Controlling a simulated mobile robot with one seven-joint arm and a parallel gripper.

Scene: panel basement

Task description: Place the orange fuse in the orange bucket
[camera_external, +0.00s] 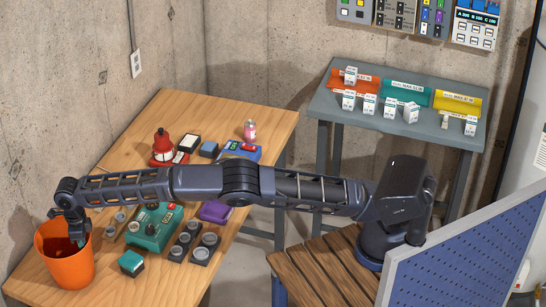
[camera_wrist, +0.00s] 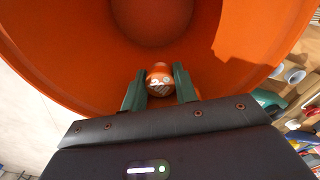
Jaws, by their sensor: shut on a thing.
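The orange bucket (camera_external: 66,263) stands at the left front corner of the wooden table. My gripper (camera_external: 79,238) reaches down into its mouth. In the wrist view the bucket's inner wall (camera_wrist: 75,50) fills most of the picture. My gripper (camera_wrist: 160,88) is shut on the orange fuse (camera_wrist: 158,75), a small round orange piece with pale lettering, held between the two green fingers. The fuse is inside the bucket's opening, above its floor. In the external view the fuse cannot be made out clearly behind the fingers and rim.
On the wooden table (camera_external: 262,118) are a green device (camera_external: 153,228), a red device (camera_external: 164,149), a purple block (camera_external: 214,212) and several grey round parts. A grey table (camera_external: 330,107) at the back holds orange, green and yellow bins with white boxes. A blue perforated panel (camera_external: 470,255) stands at the right.

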